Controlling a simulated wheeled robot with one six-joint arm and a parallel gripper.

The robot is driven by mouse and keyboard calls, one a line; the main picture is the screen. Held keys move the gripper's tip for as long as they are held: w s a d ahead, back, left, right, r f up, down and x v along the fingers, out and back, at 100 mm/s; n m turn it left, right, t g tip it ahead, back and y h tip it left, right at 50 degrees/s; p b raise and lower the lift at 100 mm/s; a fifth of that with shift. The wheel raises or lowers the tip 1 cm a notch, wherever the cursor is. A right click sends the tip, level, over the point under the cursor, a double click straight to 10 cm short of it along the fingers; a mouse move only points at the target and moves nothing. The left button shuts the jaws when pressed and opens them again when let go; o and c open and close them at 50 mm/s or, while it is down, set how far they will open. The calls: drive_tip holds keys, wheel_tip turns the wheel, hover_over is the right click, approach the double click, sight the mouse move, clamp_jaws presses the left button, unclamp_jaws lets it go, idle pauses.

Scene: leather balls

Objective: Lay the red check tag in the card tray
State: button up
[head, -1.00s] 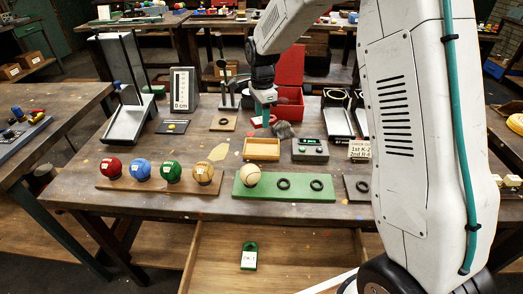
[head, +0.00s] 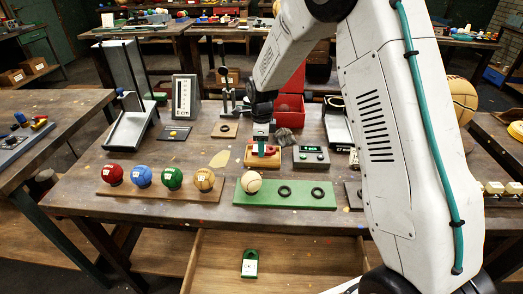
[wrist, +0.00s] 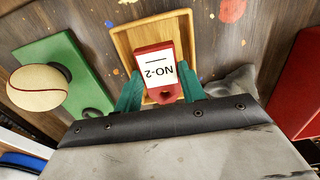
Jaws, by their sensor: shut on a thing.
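The red check tag (wrist: 161,92), with a white label reading "NO-2", is held between the green fingers of my gripper (wrist: 160,93) in the wrist view. The card tray (wrist: 124,42) is a shallow tan wooden tray; the tag overlaps it there. In the head view my gripper (head: 263,147) is over the card tray (head: 249,161), partly covering it, and a bit of the red tag (head: 270,151) shows. I cannot tell whether the tag touches the tray floor.
A green board (head: 290,203) with a cream ball (head: 251,182) and black rings lies in front of the tray. A grey button box (head: 311,157) stands just right, a red box (head: 290,112) behind. A green tag (head: 250,263) lies in the open drawer below.

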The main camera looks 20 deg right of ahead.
drive_tip(key=shift+f, duration=1.05)
drive_tip(key=shift+f, duration=0.2)
drive_tip(key=o, duration=0.7)
drive_tip(key=shift+r, duration=0.1)
